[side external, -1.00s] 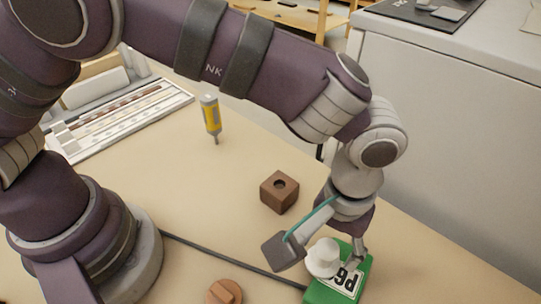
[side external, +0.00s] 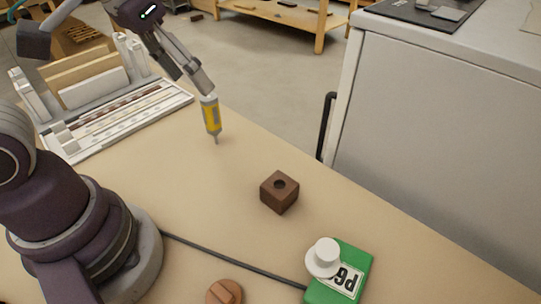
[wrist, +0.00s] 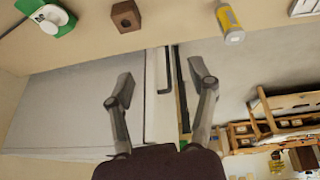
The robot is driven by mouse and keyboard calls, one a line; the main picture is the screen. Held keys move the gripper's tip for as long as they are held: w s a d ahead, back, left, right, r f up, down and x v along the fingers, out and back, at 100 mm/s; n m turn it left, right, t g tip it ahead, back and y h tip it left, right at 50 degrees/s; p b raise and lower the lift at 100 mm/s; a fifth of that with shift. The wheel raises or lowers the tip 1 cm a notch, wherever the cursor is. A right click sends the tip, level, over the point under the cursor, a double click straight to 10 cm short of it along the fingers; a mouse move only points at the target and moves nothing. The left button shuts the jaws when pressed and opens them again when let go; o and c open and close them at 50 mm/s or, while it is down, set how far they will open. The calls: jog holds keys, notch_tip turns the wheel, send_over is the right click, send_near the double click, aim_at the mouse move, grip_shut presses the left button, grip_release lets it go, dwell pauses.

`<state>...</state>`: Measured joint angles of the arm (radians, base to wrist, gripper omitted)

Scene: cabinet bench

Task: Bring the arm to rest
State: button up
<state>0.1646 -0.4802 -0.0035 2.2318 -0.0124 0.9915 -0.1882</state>
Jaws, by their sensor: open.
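My gripper (wrist: 163,88) shows in the wrist view with its two fingers spread apart and nothing between them. In the side view my gripper (side external: 192,72) is at the upper left, raised at the far side of the bench. Its fingers appear just above or behind the yellow and grey screwdriver-like tool (side external: 211,117) in the picture; I cannot tell the distance. The tool also shows in the wrist view (wrist: 230,22), apart from the fingers.
A brown block with a hole (side external: 279,191), a green box with a white knob (side external: 340,272) and a round brown piece (side external: 224,292) are on the bench (side external: 240,225). A white rack (side external: 120,117) stands at the left. A grey cabinet (side external: 430,130) stands at the right.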

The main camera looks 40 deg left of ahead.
jog(key=shift+t+y, duration=0.4)
jog(key=shift+t, duration=0.1)
jog(key=s+a+f, duration=0.1)
jog(key=s+a, duration=0.1)
jog(key=a, duration=0.1)
jog(key=shift+s+f, duration=0.35)
jog(key=shift+o, duration=0.4)
jog(key=m+g, duration=0.6)
jog(key=m, duration=0.7)
send_over(327, 249)
jog(key=f, duration=0.5)
jog(key=shift+w+a+f, duration=0.1)
jog(key=shift+w+f, duration=0.15)
jog(key=shift+f, duration=0.1)
jog(key=f, duration=1)
jog(key=shift+s+f, duration=0.25)
jog(key=c, duration=1)
